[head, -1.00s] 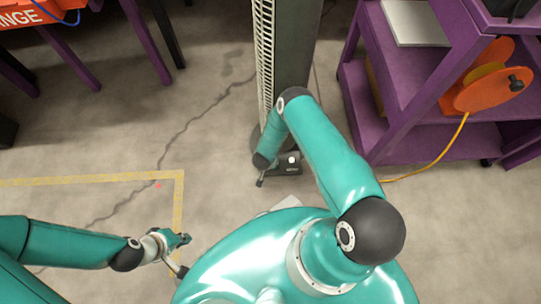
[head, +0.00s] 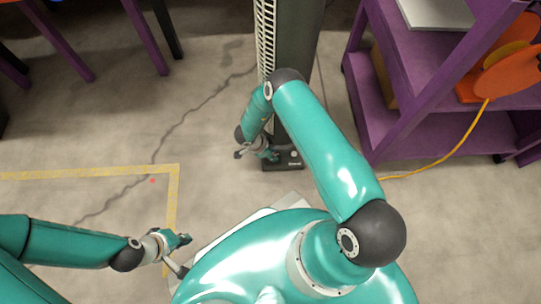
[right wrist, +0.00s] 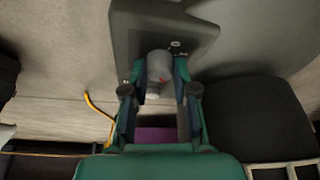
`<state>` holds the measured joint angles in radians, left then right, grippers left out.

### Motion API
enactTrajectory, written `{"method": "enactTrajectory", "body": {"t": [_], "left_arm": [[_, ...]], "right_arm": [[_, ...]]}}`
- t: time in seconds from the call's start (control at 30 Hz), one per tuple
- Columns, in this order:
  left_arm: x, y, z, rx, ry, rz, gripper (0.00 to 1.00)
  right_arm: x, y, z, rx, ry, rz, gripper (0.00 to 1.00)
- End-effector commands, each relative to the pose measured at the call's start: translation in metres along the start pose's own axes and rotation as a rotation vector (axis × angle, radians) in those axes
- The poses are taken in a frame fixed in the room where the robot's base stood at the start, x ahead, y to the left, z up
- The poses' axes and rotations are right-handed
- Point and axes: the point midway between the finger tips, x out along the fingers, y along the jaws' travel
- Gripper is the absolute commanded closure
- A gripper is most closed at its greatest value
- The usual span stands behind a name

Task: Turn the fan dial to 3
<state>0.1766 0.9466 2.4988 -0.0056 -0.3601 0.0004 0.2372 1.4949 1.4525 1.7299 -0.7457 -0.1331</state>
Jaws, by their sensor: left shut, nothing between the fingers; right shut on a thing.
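The fan (head: 265,45) is a tall dark tower with a pale slatted grille, standing on the floor ahead of me. A dark panel (head: 292,163) sits low at its front in the head view. In the right wrist view the panel (right wrist: 205,35) carries the dial (right wrist: 159,66), a grey knob with a small red mark. My right gripper (head: 272,154) has its fingers on both sides of the dial and is shut on it. The number the dial points to cannot be read. My left gripper (head: 184,240) is shut and empty, far from the fan.
A purple cart (head: 390,110) with an orange cable reel (head: 508,70) stands right of the fan, its yellow cable (head: 440,160) trailing on the floor. Purple table legs (head: 145,37) stand at the upper left. Floor with a yellow line (head: 90,174) lies open at left.

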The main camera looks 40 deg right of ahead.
Motion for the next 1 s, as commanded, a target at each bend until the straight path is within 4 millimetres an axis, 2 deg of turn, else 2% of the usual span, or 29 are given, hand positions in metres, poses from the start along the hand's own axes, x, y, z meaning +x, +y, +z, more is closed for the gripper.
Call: {"method": "enactTrajectory", "body": {"t": [0.03, 0.4, 0.97, 1.0], "left_arm": [[0.006, -0.002, 0.0, 0.0, 0.0, 0.0, 1.0], [0.015, -0.005, 0.0, 0.0, 0.0, 0.0, 1.0], [0.016, -0.006, 0.0, 0.0, 0.0, 0.0, 1.0], [0.016, -0.006, 0.0, 0.0, 0.0, 0.0, 1.0]], "right_arm": [[0.0, -0.006, 0.004, 0.033, -0.011, -0.002, 1.0], [-0.001, -0.008, 0.003, 0.204, -0.011, 0.069, 1.0], [-0.002, -0.008, 0.001, 0.235, -0.009, 0.081, 1.0], [-0.002, -0.008, 0.0, 0.235, -0.009, 0.081, 0.66]]}}
